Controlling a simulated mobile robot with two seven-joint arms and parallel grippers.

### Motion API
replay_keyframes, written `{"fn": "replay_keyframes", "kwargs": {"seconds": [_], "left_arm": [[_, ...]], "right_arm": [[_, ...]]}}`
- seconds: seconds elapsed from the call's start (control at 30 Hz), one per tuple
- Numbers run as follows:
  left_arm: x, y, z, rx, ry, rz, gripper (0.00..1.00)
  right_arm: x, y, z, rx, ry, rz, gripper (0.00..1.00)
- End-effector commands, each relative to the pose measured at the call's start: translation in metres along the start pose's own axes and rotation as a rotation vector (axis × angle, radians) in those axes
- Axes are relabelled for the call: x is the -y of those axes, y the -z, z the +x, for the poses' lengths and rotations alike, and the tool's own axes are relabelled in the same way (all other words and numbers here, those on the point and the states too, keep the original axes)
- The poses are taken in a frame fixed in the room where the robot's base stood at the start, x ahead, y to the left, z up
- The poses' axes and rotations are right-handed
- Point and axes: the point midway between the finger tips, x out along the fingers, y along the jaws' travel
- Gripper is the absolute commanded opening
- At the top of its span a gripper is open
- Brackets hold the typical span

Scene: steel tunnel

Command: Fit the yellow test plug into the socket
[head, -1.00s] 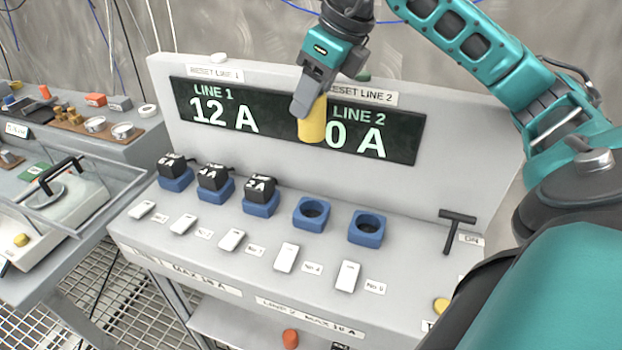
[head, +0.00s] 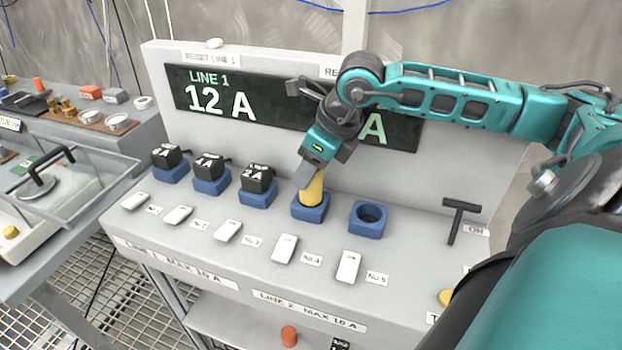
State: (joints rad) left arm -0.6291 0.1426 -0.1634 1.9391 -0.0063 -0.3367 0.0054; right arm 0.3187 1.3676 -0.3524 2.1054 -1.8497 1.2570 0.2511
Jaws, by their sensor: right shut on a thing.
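The yellow test plug (head: 313,190) stands nearly upright at the fourth blue socket (head: 310,211) from the left. Its lower end is at the socket's opening; how deep it sits I cannot tell. My right gripper (head: 309,178) is shut on the plug's upper part from above. The fifth blue socket (head: 367,219), to the right, is empty. Black plugs marked 2 A or similar sit in the three left sockets, the nearest of them (head: 257,178) just left of the yellow plug. My left gripper is not in view.
White switches (head: 285,248) line the panel in front of the sockets. A black T-handle (head: 459,215) stands at the right. The display board (head: 230,104) rises behind, reading LINE 1 12 A; my right arm covers part of LINE 2. A side bench (head: 120,155) is at the left.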

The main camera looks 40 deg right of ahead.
Motion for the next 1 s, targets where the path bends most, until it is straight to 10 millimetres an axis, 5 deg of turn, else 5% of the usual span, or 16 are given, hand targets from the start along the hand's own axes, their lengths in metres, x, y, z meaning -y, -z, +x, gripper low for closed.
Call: {"fn": "replay_keyframes", "kwargs": {"seconds": [0.2,0.53,0.57,0.8,1.0], "left_arm": [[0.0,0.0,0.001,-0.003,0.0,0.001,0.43],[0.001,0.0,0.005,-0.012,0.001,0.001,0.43],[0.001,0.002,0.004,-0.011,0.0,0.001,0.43],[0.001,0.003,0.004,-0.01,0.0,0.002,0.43],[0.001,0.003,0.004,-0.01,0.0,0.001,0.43]], "right_arm": [[0.0,0.012,0.028,-0.002,-0.001,0.0,0.12],[0.0,0.014,0.032,0.0,0.0,0.0,0.12],[0.0,0.013,0.03,-0.001,0.0,0.0,0.48],[0.0,0.013,0.03,-0.001,0.0,0.0,0.71],[0.0,0.013,0.03,-0.001,-0.001,0.0,0.71]]}}
